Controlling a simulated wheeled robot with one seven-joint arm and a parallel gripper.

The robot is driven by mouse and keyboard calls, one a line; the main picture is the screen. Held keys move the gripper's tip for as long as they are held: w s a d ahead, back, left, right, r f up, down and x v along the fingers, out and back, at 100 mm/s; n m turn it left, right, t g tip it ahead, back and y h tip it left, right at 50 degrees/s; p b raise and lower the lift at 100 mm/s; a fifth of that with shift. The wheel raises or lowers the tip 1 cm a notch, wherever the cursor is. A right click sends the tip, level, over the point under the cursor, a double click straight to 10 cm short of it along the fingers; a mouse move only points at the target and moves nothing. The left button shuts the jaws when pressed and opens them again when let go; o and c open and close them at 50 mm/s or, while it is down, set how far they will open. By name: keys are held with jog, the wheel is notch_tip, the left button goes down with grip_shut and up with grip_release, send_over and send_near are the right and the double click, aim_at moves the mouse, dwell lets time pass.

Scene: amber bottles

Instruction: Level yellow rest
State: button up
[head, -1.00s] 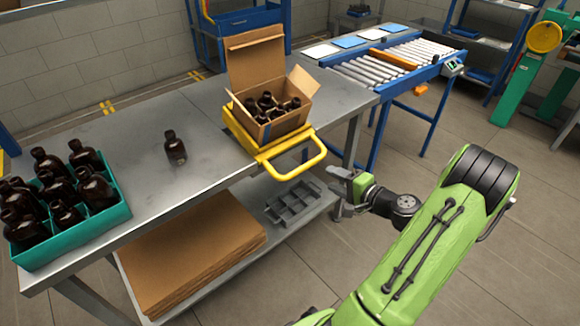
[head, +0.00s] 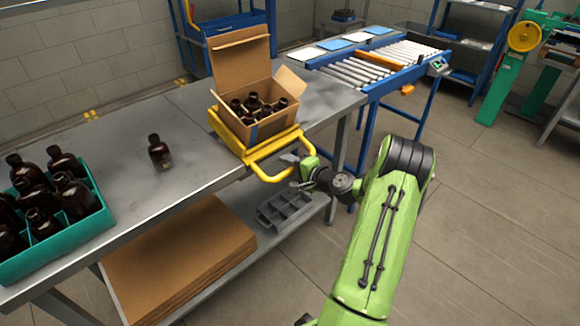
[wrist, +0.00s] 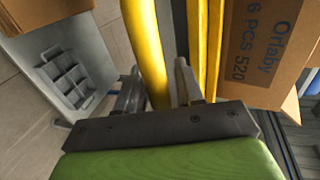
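The yellow rest (head: 224,132) sits at the table's front edge, its looped handle (head: 271,179) sticking out past it. It seems tipped, though its exact angle is hard to tell. An open cardboard box (head: 262,130) holding several amber bottles (head: 254,104) stands on it. My gripper (head: 293,172) is at the handle's right part. In the wrist view, the yellow handle bar (wrist: 147,45) runs between my open fingers (wrist: 157,90), with narrow gaps beside it; I cannot tell whether either finger touches. The box's printed side (wrist: 262,45) shows at right.
A single amber bottle (head: 159,152) stands on the grey table (head: 187,118). A teal crate (head: 84,229) of bottles is at left. The lower shelf holds flat cardboard (head: 180,255) and a grey divider tray (head: 284,210). A roller conveyor (head: 372,68) stands behind. Floor at right is clear.

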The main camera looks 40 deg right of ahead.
grip_shut()
jog(key=r+g+p, duration=0.1)
jog(key=p, duration=0.2)
jog(key=r+g+p, duration=0.1)
jog(key=p, duration=0.2)
jog(key=shift+s+r, duration=0.2)
jog(key=shift+s, duration=0.15)
jog(key=shift+o, duration=1.1)
grip_release()
